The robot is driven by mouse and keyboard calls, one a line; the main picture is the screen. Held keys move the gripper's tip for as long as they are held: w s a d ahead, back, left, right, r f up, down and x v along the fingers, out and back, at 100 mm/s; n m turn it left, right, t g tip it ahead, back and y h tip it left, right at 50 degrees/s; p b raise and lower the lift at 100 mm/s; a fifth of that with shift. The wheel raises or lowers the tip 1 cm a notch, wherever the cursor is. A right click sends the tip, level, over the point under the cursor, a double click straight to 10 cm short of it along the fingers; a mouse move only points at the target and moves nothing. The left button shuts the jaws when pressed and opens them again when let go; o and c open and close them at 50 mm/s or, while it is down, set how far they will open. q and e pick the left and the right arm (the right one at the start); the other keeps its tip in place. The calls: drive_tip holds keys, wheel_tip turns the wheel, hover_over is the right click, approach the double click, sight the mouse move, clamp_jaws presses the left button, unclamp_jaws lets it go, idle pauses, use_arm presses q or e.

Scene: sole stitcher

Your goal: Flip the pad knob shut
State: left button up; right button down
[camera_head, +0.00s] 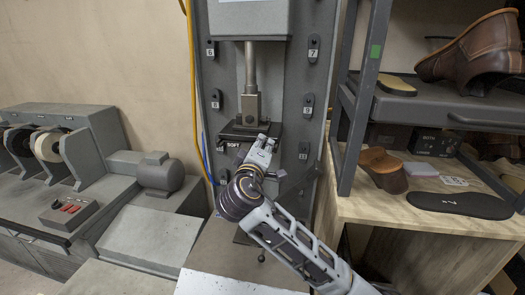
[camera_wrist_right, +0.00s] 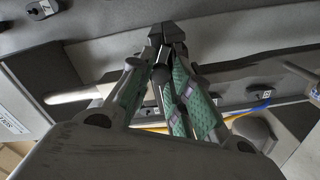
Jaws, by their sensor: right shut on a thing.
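The stitching machine's grey post carries a dark pad block (camera_head: 236,132) marked "SOFT" under a metal shaft. My right gripper (camera_head: 262,148) reaches up to the front of this block and hides part of it. In the right wrist view the fingers of my right gripper (camera_wrist_right: 166,42) come together at their tips. They are shut on a small dark part, which looks to be the pad knob; it is mostly hidden between the tips and its angle cannot be told. My left gripper is in neither view.
Numbered hooks or switches (camera_head: 312,50) line both sides of the machine's post. A yellow hose (camera_head: 193,90) runs down its left. A shelf (camera_head: 430,103) with shoes stands at the right, and a grinder (camera_head: 47,145) at the left.

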drive_tip(key=shift+f+m+b, duration=0.2)
drive_tip(key=shift+m+b, duration=0.45)
drive_tip(key=shift+m, duration=0.05)
drive_tip(key=shift+m+b, duration=0.6)
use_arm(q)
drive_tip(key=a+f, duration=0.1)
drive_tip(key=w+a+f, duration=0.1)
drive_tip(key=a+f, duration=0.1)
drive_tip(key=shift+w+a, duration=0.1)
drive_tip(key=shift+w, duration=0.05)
use_arm(e)
drive_tip(key=shift+r+m, duration=0.1)
drive_tip(key=shift+m, duration=0.2)
drive_tip(key=c, duration=1.3)
unclamp_jaws()
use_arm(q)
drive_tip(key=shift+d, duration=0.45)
